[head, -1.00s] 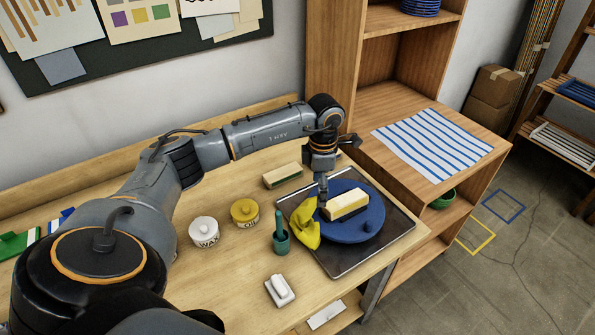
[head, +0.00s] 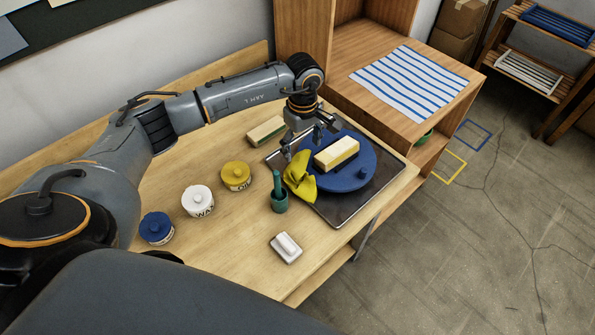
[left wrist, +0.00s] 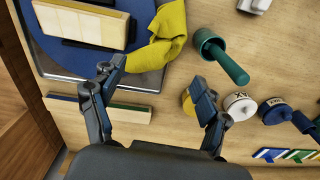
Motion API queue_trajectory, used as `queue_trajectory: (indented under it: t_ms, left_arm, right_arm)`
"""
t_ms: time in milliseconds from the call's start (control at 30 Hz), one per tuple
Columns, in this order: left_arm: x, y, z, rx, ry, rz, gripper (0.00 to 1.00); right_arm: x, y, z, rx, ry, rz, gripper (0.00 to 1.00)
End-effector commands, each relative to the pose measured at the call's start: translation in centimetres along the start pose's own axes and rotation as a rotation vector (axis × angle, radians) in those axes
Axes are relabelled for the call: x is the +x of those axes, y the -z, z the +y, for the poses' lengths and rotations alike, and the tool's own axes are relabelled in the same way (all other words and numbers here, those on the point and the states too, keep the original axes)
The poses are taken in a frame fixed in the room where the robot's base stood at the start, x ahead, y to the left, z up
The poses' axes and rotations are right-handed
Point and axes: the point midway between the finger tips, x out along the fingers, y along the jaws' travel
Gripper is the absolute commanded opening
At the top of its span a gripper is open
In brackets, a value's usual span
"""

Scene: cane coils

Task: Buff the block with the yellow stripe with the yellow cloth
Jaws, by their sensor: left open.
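In the left wrist view the block (left wrist: 80,24) is at the upper left. The yellow cloth (head: 299,180) lies crumpled at the turntable's left edge, beside the block; it also shows in the left wrist view (left wrist: 167,38). My left gripper (head: 303,147) is above the cloth and the turntable's far left edge, its fingers spread and empty; they also show in the left wrist view (left wrist: 156,80). My right gripper is out of view.

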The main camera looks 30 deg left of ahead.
Motion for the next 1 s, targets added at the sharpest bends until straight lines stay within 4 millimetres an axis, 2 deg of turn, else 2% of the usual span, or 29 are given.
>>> queue_trajectory:
  t_ms: [233,567,700,1000]
  left_arm:
    - [2.4,-0.1,0.0,-0.002,0.001,-0.002,0.75]
    - [7.3,-0.1,-0.1,-0.003,0.001,-0.002,0.75]
    - [9.2,0.0,0.0,-0.003,0.000,0.000,0.75]
    - [9.7,0.0,0.0,-0.004,0.000,-0.001,0.75]
  right_arm:
    - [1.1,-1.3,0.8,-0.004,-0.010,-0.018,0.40]
    - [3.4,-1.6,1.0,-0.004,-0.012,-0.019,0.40]
    - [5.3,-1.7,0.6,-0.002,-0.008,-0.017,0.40]
    - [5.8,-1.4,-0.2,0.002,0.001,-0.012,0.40]
